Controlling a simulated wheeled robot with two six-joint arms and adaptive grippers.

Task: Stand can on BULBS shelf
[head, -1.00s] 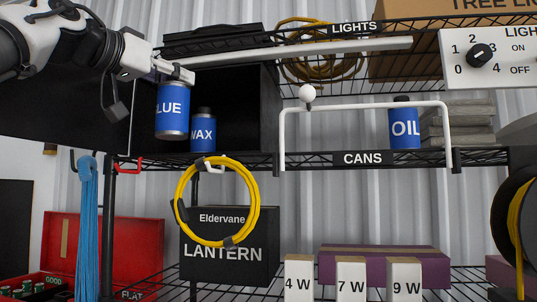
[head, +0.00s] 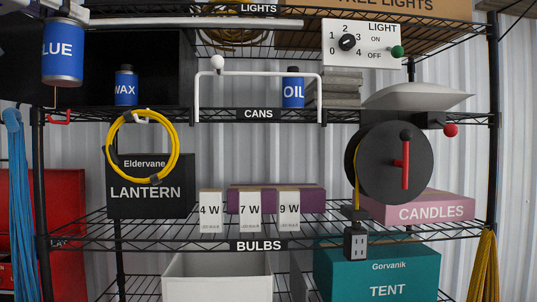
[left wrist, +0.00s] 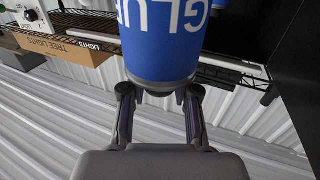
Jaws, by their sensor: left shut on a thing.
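My left gripper (left wrist: 160,94) is shut on a blue can with white lettering, GLU in the left wrist view and LUE in the head view. The can (head: 62,55) hangs upright at the upper left of the head view, in front of the rack and left of the WAX can. The gripper is mostly cut off at the top there. The BULBS shelf (head: 100,234) is the wire shelf below the CANS shelf. Bulb boxes 4 W (head: 210,212), 7 W (head: 250,212) and 9 W (head: 289,212) stand near its front edge. My right gripper is not in view.
The CANS shelf above holds the WAX can (head: 126,87) and OIL can (head: 293,88). A yellow hose loop (head: 112,165) hangs before the LANTERN box (head: 151,205). A cord reel (head: 385,165) and its socket (head: 355,243) overhang the right side. Bare shelf shows before the lantern.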

